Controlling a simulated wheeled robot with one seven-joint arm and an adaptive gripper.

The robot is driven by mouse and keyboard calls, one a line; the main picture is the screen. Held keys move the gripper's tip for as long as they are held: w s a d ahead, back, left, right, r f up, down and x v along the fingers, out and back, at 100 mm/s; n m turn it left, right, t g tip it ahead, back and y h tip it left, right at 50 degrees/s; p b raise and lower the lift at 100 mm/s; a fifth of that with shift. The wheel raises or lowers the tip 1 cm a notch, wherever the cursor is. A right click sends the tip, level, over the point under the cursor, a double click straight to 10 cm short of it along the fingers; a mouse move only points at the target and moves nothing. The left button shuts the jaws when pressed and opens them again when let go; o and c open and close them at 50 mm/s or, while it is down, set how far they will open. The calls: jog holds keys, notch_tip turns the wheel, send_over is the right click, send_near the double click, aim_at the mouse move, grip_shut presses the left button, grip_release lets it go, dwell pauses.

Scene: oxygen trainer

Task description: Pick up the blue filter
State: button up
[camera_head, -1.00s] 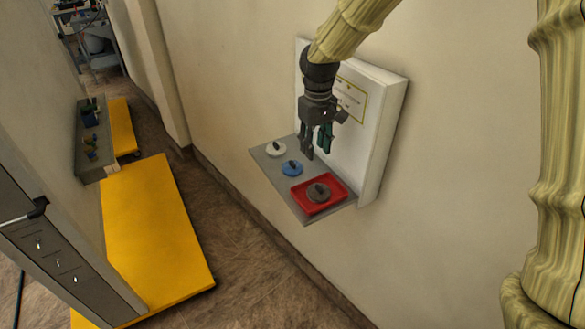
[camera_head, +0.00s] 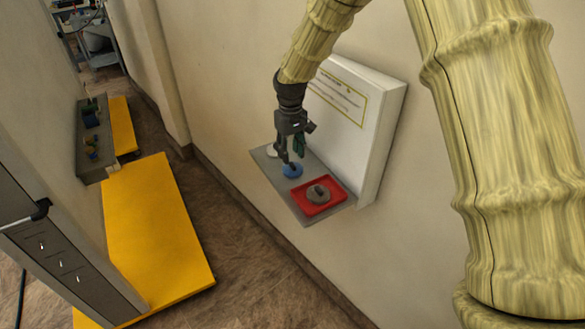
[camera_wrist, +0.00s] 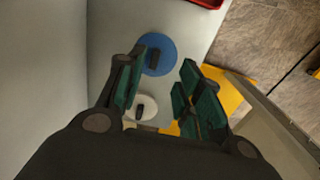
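The blue filter (camera_head: 292,170) is a round disc with a dark raised handle, lying on the grey shelf (camera_head: 285,190) on the wall. In the wrist view the blue filter (camera_wrist: 158,54) lies beyond my fingertips, nearer the left finger. My gripper (camera_head: 292,158) is above the blue filter in the head view and partly covers it. In the wrist view my gripper (camera_wrist: 165,68) has its green-padded fingers spread apart with nothing between them. Whether a fingertip touches the filter I cannot tell.
A white filter (camera_wrist: 141,108) lies on the shelf beside the blue one. A red tray (camera_head: 335,183) holding a grey filter (camera_head: 317,194) sits at the shelf's near end. A white panel (camera_head: 380,105) stands behind the shelf. A yellow platform (camera_head: 155,240) is on the floor at left.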

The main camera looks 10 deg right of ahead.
aim_at(294, 165)
jog(key=shift+d+f+p, duration=0.25)
jog(key=shift+f+p, duration=0.4)
jog(key=shift+f, duration=0.3)
jog(key=shift+d+f+p, duration=0.2)
jog(key=shift+f+p, duration=0.45)
jog(key=shift+f, duration=1)
jog(key=shift+c, duration=0.4)
grip_shut()
